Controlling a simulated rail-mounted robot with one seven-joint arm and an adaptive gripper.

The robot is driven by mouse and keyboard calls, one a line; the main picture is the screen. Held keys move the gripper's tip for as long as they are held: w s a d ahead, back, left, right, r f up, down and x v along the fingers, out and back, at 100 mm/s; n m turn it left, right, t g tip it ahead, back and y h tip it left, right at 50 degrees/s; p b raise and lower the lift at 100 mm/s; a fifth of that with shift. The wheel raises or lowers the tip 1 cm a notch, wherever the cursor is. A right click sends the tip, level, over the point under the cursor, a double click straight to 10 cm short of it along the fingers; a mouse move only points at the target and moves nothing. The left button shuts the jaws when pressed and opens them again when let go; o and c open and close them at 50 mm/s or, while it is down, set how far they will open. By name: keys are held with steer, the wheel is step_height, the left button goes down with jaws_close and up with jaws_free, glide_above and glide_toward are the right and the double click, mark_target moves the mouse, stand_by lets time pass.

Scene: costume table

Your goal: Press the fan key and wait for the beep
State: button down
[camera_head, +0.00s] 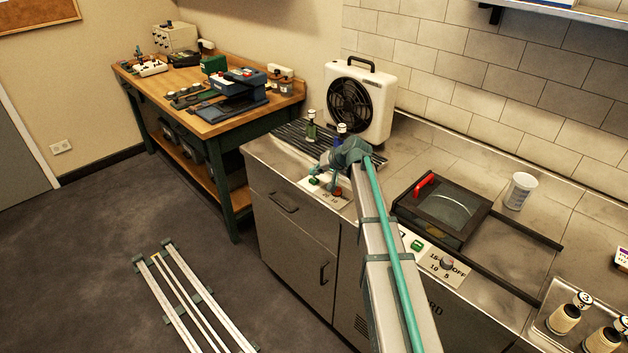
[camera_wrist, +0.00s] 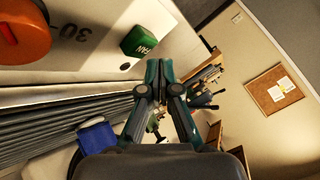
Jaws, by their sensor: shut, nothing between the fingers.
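The fan key is a green block labelled FAN (camera_wrist: 140,39) on a pale panel in the wrist view. In the head view a green key (camera_head: 314,181) sits on the small panel at the counter's front left. My gripper (camera_wrist: 158,78) is shut and empty, its fingertips beside the key, to its lower right in the wrist view. I see no contact, and the gap is hard to judge. In the head view my arm partly hides the panel. The white box fan (camera_head: 374,83) stands at the back of the counter.
An orange-red knob (camera_wrist: 24,38) sits on the same panel. Two small bottles, one green (camera_head: 311,131) and one blue (camera_head: 341,129), stand on the ribbed drainer behind. Another panel has a green key (camera_head: 416,245) and a dial (camera_head: 446,263). A dark-framed lid (camera_head: 408,207) lies to the right.

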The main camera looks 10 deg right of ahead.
mark_target(316, 180)
steer(key=shift+f, duration=0.15)
stand_by(0.5)
steer(key=shift+f+b, duration=0.3)
steer(key=shift+b, duration=0.15)
steer(key=shift+f+b, duration=0.4)
steer(key=shift+f, duration=0.05)
stand_by(0.6)
steer(key=shift+r, duration=0.15)
steer(key=shift+r+p, duration=0.3)
steer(key=shift+r, duration=0.45)
steer(key=shift+r, duration=0.1)
steer(key=shift+r+p, duration=0.95)
steer(key=shift+r, duration=1.45)
